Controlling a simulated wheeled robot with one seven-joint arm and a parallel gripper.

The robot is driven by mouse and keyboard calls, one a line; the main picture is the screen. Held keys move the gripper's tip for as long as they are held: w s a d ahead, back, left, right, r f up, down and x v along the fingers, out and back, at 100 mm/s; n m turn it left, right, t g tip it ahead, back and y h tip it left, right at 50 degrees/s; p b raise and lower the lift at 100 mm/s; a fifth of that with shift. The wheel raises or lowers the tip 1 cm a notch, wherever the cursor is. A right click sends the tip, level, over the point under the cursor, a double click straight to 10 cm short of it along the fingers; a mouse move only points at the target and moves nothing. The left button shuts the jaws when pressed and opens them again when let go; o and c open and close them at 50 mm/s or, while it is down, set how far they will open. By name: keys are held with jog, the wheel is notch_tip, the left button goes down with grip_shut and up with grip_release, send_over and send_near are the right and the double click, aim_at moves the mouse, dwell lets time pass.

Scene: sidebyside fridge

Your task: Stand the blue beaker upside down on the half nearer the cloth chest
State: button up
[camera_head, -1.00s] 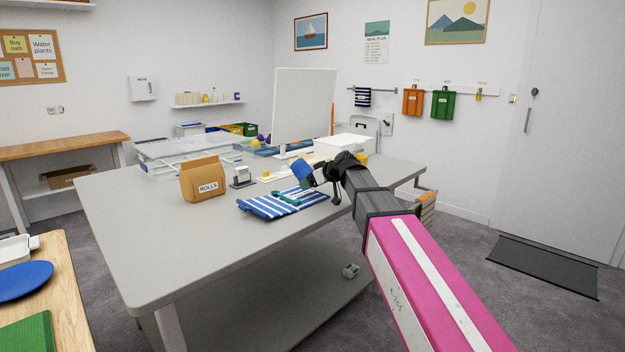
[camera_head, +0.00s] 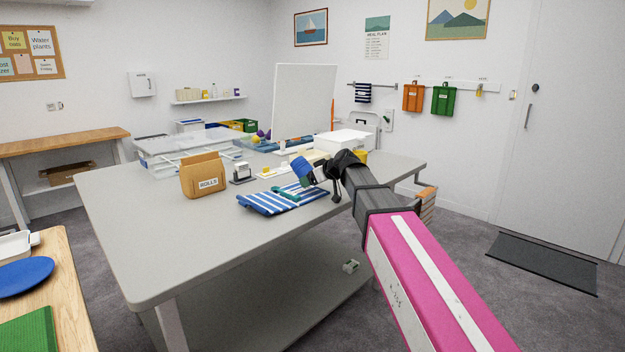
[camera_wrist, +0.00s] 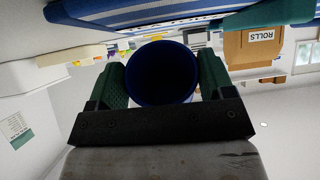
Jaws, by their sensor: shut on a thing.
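The blue beaker (camera_head: 302,170) is held by my gripper (camera_head: 314,173) above the far right part of the grey table, tilted in the head view. In the wrist view the beaker (camera_wrist: 160,87) sits between the two green fingers of my gripper (camera_wrist: 160,90), with its dark round opening facing the camera. A blue-and-white striped cloth (camera_head: 262,205) lies folded on the table just below and left of my gripper, with a teal item (camera_head: 287,196) on it. I cannot tell which thing is the cloth chest.
A brown ROLLS bag (camera_head: 203,177) and a small stamp-like object (camera_head: 241,175) stand left of the cloth. Clear bins (camera_head: 185,152) and a white box (camera_head: 341,142) are farther back. The table's near left part (camera_head: 150,235) is clear.

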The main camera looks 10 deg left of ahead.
jog(key=shift+f, duration=0.2)
jog(key=o, duration=1.3)
jog(key=v, duration=1)
jog(key=shift+s+d+r, duration=0.2)
jog(key=shift+s+d, duration=0.05)
